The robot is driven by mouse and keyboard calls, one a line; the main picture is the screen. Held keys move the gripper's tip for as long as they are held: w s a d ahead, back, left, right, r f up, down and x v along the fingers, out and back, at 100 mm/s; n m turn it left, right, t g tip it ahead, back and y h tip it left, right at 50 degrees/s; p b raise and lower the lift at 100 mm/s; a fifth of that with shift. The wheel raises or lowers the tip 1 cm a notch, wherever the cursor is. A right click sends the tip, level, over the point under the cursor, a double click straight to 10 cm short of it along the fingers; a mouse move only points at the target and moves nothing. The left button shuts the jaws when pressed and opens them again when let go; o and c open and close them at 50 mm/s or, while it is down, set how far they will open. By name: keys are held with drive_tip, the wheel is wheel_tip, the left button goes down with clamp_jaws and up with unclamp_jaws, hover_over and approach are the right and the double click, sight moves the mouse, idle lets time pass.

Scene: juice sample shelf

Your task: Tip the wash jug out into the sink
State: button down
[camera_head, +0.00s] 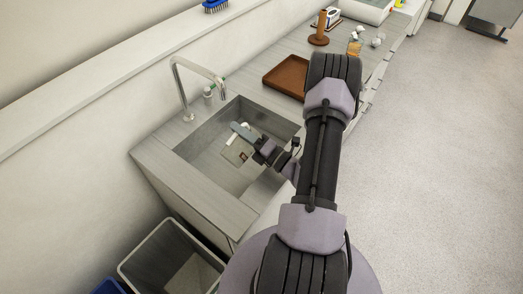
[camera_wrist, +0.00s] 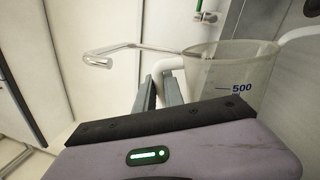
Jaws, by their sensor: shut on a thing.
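The wash jug (camera_wrist: 232,72) is clear plastic with a 500 mark and a pale handle, close in front of my gripper (camera_wrist: 160,92) in the wrist view. My gripper is shut on its handle. In the head view my gripper (camera_head: 243,132) is over the grey sink (camera_head: 207,158), and the see-through jug (camera_head: 236,152) shows faintly beside the fingers.
A curved tap (camera_head: 197,68) stands behind the sink, and it also shows in the wrist view (camera_wrist: 125,48). A brown tray (camera_head: 287,76) lies on the counter beyond. A grey bin (camera_head: 168,262) stands below the counter's near end. The floor at right is clear.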

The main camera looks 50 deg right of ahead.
drive_tip(key=shift+d+f+m+p, duration=0.2)
drive_tip(key=shift+d+m+p, duration=0.2)
drive_tip(key=shift+d+m, duration=0.85)
idle(0.4)
drive_tip(key=shift+w+d+f+m+h, duration=0.15)
drive_tip(key=shift+d+m+h, duration=0.25)
drive_tip(key=shift+d, duration=0.4)
drive_tip(key=a+n+b, duration=0.1)
drive_tip(key=a+n, duration=0.1)
drive_tip(key=a+n+y+b, duration=0.1)
drive_tip(key=a+n, duration=0.1)
drive_tip(key=a, duration=0.1)
drive_tip(key=shift+f, duration=0.2)
drive_tip(key=shift+a+r+n, duration=0.15)
drive_tip(key=shift+a+n, duration=0.2)
drive_tip(key=a+f+n+g+y+b, duration=0.2)
drive_tip(key=a+n+b, duration=0.2)
drive_tip(key=a+n, duration=0.7)
drive_tip(key=n, duration=0.3)
drive_tip(key=shift+s+a+f+n+b, duration=0.15)
drive_tip(key=shift+s+n+b, duration=0.15)
drive_tip(key=shift+s, duration=0.05)
